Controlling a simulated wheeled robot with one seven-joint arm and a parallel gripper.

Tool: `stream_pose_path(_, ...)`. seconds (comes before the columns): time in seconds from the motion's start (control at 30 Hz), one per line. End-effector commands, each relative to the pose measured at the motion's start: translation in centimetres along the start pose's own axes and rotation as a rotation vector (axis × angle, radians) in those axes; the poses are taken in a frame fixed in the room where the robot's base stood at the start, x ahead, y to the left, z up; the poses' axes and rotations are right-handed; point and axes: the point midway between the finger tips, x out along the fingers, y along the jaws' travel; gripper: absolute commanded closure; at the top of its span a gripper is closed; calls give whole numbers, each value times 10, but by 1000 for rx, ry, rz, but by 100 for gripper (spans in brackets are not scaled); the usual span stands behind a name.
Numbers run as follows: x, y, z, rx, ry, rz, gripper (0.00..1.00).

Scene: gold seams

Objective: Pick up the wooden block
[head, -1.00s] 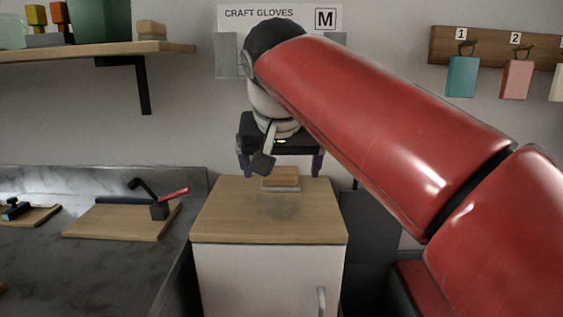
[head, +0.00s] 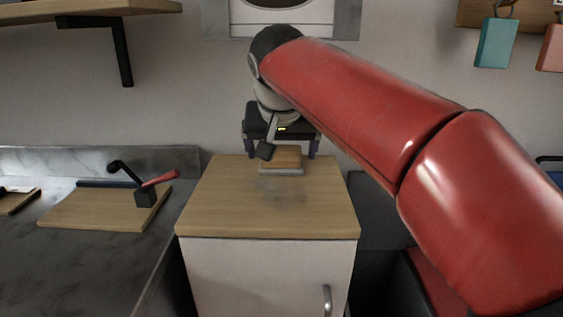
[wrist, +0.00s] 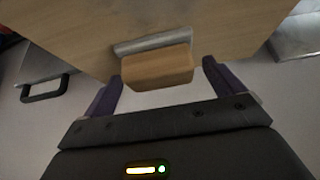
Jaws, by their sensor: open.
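The wooden block (head: 285,157) rests on a thin grey base (head: 281,171) near the back edge of the cabinet's wooden top. My gripper (head: 282,154) is open above and around the block, its dark fingers apart to the left and right. In the wrist view the block (wrist: 157,68) lies between the two finger tips (wrist: 160,76), with its grey base (wrist: 152,42) beyond it. Gaps show between the block and both fingers. Part of the block is hidden by my gripper in the head view.
The cabinet top (head: 230,210) is otherwise clear. To the left, a counter (head: 60,260) holds a wooden board (head: 85,212) with a red-handled tool (head: 148,188). A shelf (head: 80,12) is at upper left. Coloured tags (head: 496,42) hang at upper right.

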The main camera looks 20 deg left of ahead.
Motion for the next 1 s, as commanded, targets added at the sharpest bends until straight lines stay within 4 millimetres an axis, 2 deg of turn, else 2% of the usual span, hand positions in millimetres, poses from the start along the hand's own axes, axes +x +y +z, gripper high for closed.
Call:
stream_pose_path(0.27,4,0,0,1,1,0,6)
stream_pose_path(0.67,4,0,0,1,1,0,55)
stream_pose_path(1.0,0,0,-1,0,2,0,55)
